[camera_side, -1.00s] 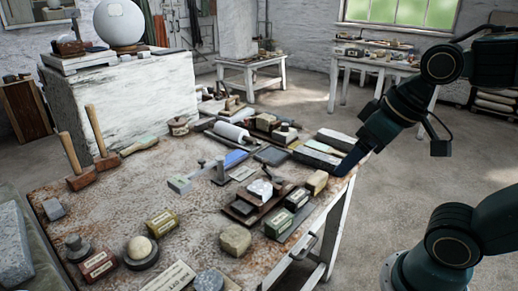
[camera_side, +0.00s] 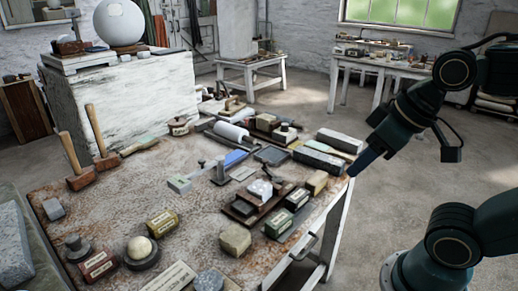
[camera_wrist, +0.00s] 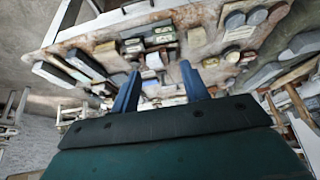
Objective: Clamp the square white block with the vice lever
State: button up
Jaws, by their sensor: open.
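A small metal fixture with an upright post (camera_side: 219,172) stands mid-table in the side view; it may be the vice, and its jaws are too small to make out. A pale, squarish block (camera_side: 179,185) sits at the left end of a thin bar beside it, possibly the white block or part of the lever. A white lump (camera_side: 261,188) rests on a brown wooden stand (camera_side: 240,209). My gripper (camera_side: 354,173) hangs by the table's right edge, apart from these things. In the wrist view my gripper (camera_wrist: 161,69) shows two blue fingers spread, with nothing between them.
The rusty table (camera_side: 130,205) is crowded. Two mallets (camera_side: 80,178) stand at left. Bare tabletop shows at centre left.

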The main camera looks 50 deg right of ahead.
jog(key=shift+w+d+r, duration=0.1)
jog(key=shift+w, duration=0.3)
jog(key=c, duration=0.7)
jog(key=shift+m+g+h, duration=0.3)
jog(key=shift+m+h, duration=0.3)
jog(key=w, duration=0.2)
jog(key=w+d, duration=0.1)
jog(key=w, duration=0.2)
jog(key=w+d+r, duration=0.1)
jog(key=w, duration=0.2)
jog(key=shift+w+r, duration=0.1)
jog(key=shift+w, duration=0.1)
grip_shut()
jog(key=w+f+h, duration=0.1)
jog(key=w+f, duration=0.3)
jog(key=w, duration=0.4)
jog(key=w+d+f+m+g+h, duration=0.1)
jog(key=w+f+h, duration=0.1)
jog(key=w+f, duration=0.3)
jog(key=w+d+f+m+h, duration=0.1)
jog(key=w+f, duration=0.4)
jog(key=w, duration=0.7)
jog(key=shift+d+g+h, duration=0.15)
jog(key=shift+g+h, duration=0.25)
jog(key=shift+s, duration=0.1)
